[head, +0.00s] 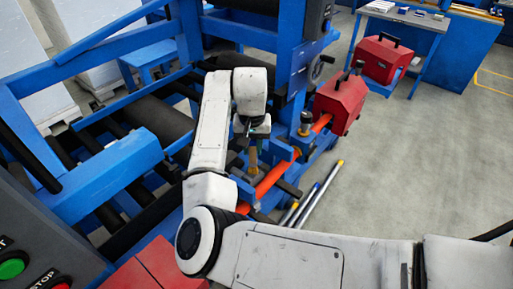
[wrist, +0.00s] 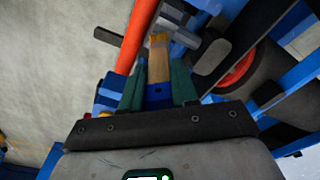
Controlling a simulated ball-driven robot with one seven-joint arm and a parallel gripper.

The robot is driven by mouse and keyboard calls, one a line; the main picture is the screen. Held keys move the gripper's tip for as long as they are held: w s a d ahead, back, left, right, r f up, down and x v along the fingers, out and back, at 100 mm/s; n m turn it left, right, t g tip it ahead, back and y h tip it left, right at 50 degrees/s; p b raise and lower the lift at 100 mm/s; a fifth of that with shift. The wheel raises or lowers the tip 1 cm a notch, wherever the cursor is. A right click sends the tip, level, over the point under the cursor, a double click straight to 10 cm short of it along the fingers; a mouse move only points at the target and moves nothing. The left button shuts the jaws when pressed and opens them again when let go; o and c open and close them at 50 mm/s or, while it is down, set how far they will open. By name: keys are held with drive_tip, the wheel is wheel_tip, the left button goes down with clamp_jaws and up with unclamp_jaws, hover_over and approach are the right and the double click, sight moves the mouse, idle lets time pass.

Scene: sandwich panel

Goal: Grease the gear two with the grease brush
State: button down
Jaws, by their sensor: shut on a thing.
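My gripper (wrist: 158,88) has two green fingers and is shut on the grease brush (wrist: 158,60), which has a blue handle and a tan end pointing away from the wrist. In the head view my gripper (head: 252,132) hangs over the blue machine frame, with the brush's tan part (head: 253,158) below it. The brush end is near an orange bar and grey metal parts; I cannot tell if it touches them. A dark round part with a red ring (wrist: 238,72) is right of the brush. I cannot tell which part is gear two.
The orange bar (head: 270,181) runs diagonally along the blue frame. Metal rods (head: 320,194) lie on the floor. Open grey floor (head: 430,150) is at the right.

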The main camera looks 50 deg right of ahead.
drive_tip(key=shift+w+r, duration=0.1)
drive_tip(key=shift+w, duration=1.05)
drive_tip(key=shift+s+p, duration=0.15)
drive_tip(key=shift+p, duration=0.45)
drive_tip(key=shift+s+p, duration=0.6)
drive_tip(key=shift+s, duration=0.05)
drive_tip(key=shift+s+a+f+p, duration=0.1)
drive_tip(key=shift+s+a+p, duration=0.3)
drive_tip(key=shift+s+p, duration=0.2)
drive_tip(key=shift+s+a+f+p, duration=0.1)
drive_tip(key=shift+s+a+p, duration=0.3)
drive_tip(key=shift+s, duration=0.25)
drive_tip(key=w, duration=0.4)
drive_tip(key=shift+r, duration=0.1)
drive_tip(key=shift+p, duration=0.3)
